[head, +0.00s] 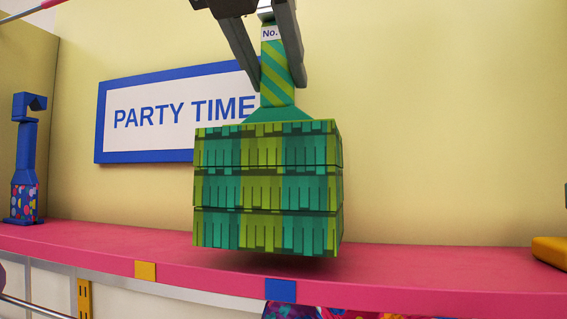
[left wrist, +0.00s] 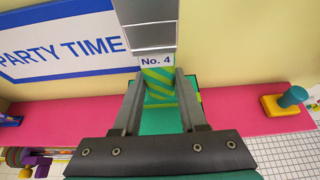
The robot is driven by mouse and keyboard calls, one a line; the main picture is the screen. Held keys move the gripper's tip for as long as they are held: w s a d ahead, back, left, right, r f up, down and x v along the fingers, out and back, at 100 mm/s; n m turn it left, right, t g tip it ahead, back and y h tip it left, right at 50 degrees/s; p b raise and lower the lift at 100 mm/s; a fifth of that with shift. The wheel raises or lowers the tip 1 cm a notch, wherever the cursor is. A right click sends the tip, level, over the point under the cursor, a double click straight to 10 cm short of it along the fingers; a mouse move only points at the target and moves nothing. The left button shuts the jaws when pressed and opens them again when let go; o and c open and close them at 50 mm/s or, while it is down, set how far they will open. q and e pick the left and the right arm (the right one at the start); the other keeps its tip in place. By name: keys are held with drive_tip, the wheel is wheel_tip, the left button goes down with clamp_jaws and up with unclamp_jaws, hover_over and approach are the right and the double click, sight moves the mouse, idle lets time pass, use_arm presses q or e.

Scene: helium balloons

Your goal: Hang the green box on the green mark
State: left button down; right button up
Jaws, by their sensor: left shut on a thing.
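The green box (head: 267,190) is a fringed block in green and teal bands with a striped neck (head: 277,85) on top. My left gripper (head: 272,84) is shut on the neck from above, one finger on each side. The box is upright, with a shadow under it on the pink shelf; it looks slightly above the shelf. No green mark is visible. A yellow mark (head: 145,269) and a blue mark (head: 281,290) are on the shelf's front edge. My right gripper is not in view.
The pink shelf (head: 430,270) runs along a yellow wall with a "PARTY TIME" sign (head: 120,146). A blue hook-topped object (head: 25,150) stands at the left end. A yellow base (head: 549,250) is at the right edge. The shelf between it and the box is clear.

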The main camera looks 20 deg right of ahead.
use_arm(q)
drive_tip(key=shift+s+a+b, duration=0.7)
drive_tip(key=shift+s+b, duration=0.05)
drive_tip(key=shift+s, duration=0.3)
drive_tip(key=s, duration=0.1)
drive_tip(key=s+a+b, duration=0.1)
drive_tip(key=s+a, duration=0.1)
drive_tip(key=shift+s+a+b, duration=0.25)
drive_tip(key=shift+s+b, duration=0.05)
drive_tip(key=shift+s, duration=0.05)
